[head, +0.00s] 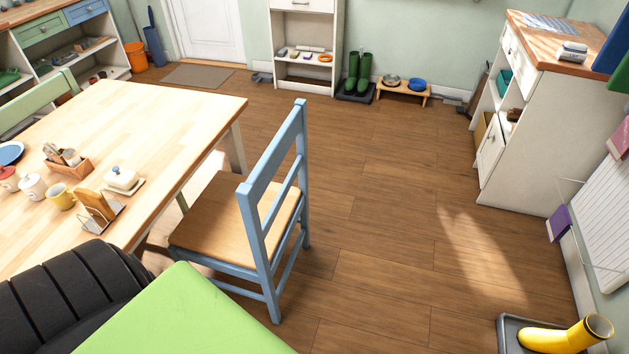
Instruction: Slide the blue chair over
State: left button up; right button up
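The blue chair (268,208) stands upright on the wooden floor at the right side of the dining table (130,125). It has a blue frame and a light wood seat. Its slatted back faces right, and the left part of the seat is close to or under the table's edge. The lower left legs are partly hidden by the seat and by a green surface in front. Neither of my grippers is in view, and nothing is seen touching the chair.
A flat green surface (190,318) and a dark ribbed shape fill the lower left. Open floor (385,220) lies right of the chair. A white cabinet (525,125) stands far right; a yellow boot (565,335) lies on a tray lower right. Green boots (358,72) stand at the back.

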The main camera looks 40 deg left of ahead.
aim_at(241, 226)
jog(key=i+l+u, duration=0.1)
jog(key=i+u, duration=0.3)
jog(key=i+l+u, duration=0.2)
jog(key=i+u, duration=0.15)
jog(key=i, duration=0.15)
jog(key=i+l+u, duration=0.8)
jog(key=k+j, duration=0.05)
